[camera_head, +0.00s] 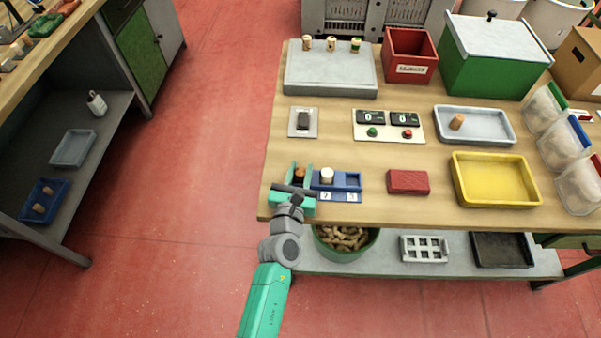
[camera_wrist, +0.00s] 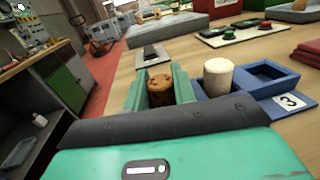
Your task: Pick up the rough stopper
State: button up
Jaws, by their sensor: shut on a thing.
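A brown, rough-looking stopper (camera_wrist: 160,90) with dark pits on its top stands between the two green fingers of my gripper (camera_wrist: 159,92) in the wrist view. The fingers are shut on its sides. In the head view, my gripper (camera_head: 300,177) is at the left end of a blue rack (camera_head: 348,196) with numbered slots, and the brown stopper's top (camera_head: 299,173) shows between the fingers. Its lower part is hidden, so I cannot tell whether it touches the rack. A pale, smooth stopper (camera_head: 327,175) stands upright in the middle slot. The right slot is empty.
A red block (camera_head: 408,182) and a yellow tray (camera_head: 459,190) lie to the right. A grey tray (camera_head: 442,122) holds one cork. Behind the rack are a dark item on a grey plate (camera_head: 303,131) and a panel with two displays and buttons (camera_head: 389,133).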

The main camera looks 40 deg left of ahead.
aim_at(301, 172)
notch_tip(301, 172, up, 4)
jog(key=p, duration=0.3)
jog(key=shift+p, duration=0.35)
jog(key=r+p+v, duration=0.1)
jog(key=p+v, duration=0.1)
jog(key=v, duration=1.4)
jog(key=shift+p, duration=0.4)
jog(key=w+d+r+m+t+h, duration=0.1)
jog(key=w+d+r+m+h, duration=0.15)
jog(key=d, duration=0.55)
jog(key=w+d+r+m+t+h, duration=0.1)
jog(key=w+d+m+h, duration=0.2)
jog(key=d, duration=0.6)
jog(key=w+d+r+m+t+h, duration=0.1)
jog(key=w+d+r+h, duration=0.2)
jog(key=d, duration=0.5)
notch_tip(301, 172, up, 15)
jog(key=s+h+p, duration=0.1)
jog(key=p, duration=2.5)
jog(key=shift+s+a, duration=0.3)
jog(key=shift+s, duration=0.1)
jog(key=shift+f, duration=0.1)
